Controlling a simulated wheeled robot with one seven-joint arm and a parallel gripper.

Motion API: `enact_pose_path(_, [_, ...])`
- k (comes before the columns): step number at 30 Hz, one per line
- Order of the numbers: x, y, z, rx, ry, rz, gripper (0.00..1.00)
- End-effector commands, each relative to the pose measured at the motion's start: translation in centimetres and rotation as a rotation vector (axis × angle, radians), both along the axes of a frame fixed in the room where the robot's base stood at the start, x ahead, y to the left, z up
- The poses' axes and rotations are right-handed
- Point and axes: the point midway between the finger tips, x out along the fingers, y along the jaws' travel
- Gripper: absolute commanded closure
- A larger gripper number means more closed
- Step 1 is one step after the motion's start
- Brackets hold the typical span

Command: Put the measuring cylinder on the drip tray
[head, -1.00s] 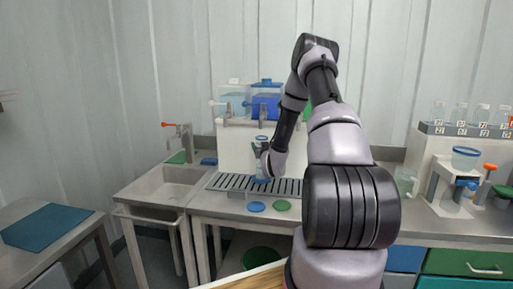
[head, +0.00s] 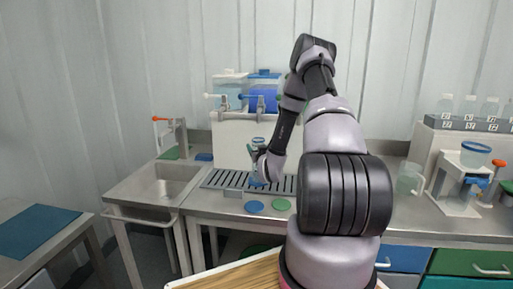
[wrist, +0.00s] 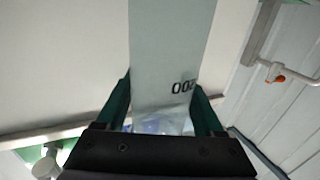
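In the wrist view the clear cylinder (wrist: 165,65) with dark printed digits lies between the two green fingers. My gripper (head: 262,164) is shut on it; the gripper also shows in the wrist view (wrist: 163,112). The drip tray (head: 221,180) is a dark slotted grate in the counter. The cylinder and gripper stand over its middle part in the head view. I cannot tell whether the cylinder's base touches the grate.
Behind the tray stands a white housing (head: 230,145) with a clear tank (head: 228,90) and a blue tank (head: 263,99). A blue disc (head: 254,206) and a green disc (head: 281,204) lie in front. A sink (head: 170,184) is left; a clear jug (head: 409,178) is right.

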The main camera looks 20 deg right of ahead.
Motion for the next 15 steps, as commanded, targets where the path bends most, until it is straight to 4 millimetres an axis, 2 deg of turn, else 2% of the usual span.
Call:
enact_pose_path(12, [0.0,0.0,0.4,-0.001,-0.001,0.000,0.08])
enact_pose_path(15, [-1.0,0.1,0.3,0.002,0.003,-0.001,0.08])
